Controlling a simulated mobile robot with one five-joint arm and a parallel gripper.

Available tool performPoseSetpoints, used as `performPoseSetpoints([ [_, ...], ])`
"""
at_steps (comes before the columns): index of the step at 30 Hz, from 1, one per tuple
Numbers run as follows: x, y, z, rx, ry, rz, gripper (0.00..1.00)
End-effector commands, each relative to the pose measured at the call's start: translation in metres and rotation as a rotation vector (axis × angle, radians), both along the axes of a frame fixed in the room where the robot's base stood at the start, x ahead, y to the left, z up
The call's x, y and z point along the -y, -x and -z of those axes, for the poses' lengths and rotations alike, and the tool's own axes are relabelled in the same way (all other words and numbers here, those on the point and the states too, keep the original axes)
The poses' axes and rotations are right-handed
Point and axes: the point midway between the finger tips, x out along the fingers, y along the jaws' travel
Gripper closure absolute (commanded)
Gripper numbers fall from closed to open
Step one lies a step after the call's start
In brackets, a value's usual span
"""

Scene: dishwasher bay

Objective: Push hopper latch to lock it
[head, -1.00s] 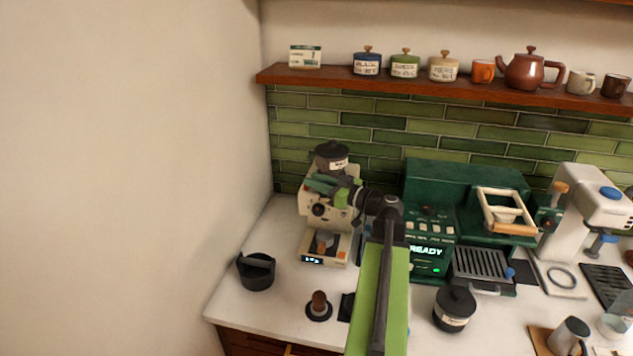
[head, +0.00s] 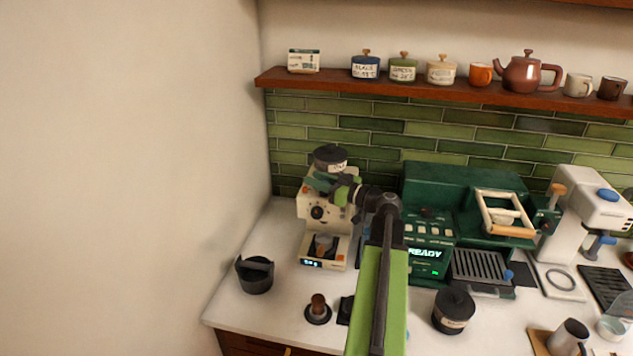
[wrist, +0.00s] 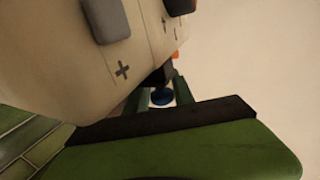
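The cream grinder (head: 317,212) stands at the back left of the counter, with a dark-lidded hopper (head: 330,158) on top. My gripper (head: 324,181) is at the grinder's upper part, just below the hopper. In the wrist view the cream body (wrist: 60,60) fills the upper left. My green gripper fingers (wrist: 162,93) reach towards its underside edge, apart, with a light gap between them. The hopper latch is not clearly distinguishable, and the fingertips are partly hidden.
A green espresso machine (head: 428,240) stands right of the grinder. A black container (head: 255,275), a tamper (head: 318,310) and a dark lidded jar (head: 453,311) are on the counter. The shelf (head: 430,94) is overhead, and a wall stands close on the left.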

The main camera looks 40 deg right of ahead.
Motion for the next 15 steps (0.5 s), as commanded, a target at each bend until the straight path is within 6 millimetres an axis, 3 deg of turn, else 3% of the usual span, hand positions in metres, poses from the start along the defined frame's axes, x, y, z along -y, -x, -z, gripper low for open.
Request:
performPoseSetpoints([
  [1,0.0007,-0.0001,-0.0004,0.000,0.000,0.001,0.66],
  [3,0.0004,-0.0001,-0.0002,-0.001,0.000,0.000,0.57],
  [15,-0.0005,0.0000,0.0004,-0.002,0.001,-0.002,0.57],
])
